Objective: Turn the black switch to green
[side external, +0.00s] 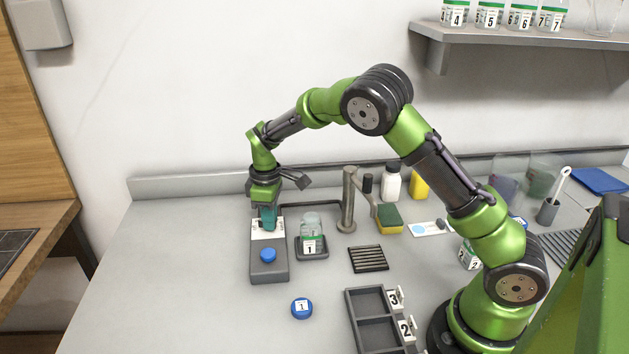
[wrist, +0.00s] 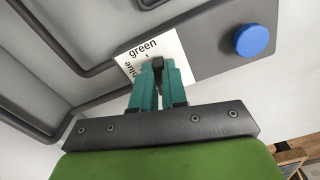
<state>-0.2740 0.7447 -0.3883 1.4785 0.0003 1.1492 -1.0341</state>
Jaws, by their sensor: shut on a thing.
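The black switch (wrist: 158,66) sits on a white label (wrist: 177,47) with the words "green" and "blue", on a grey box (wrist: 212,42). In the wrist view, the teal fingers of my gripper (wrist: 159,76) are closed around the switch, with its dark top showing between the fingertips. The exact direction the switch points is hard to tell. A round blue button (wrist: 251,40) is on the same box. In the side view, my gripper (side external: 269,222) points down over the label end of the grey box (side external: 269,274) and hides the switch.
Right of the box stand a bottle labelled 1 (side external: 311,242) on a small tray and a metal tap (side external: 348,200). The counter left of the box is clear.

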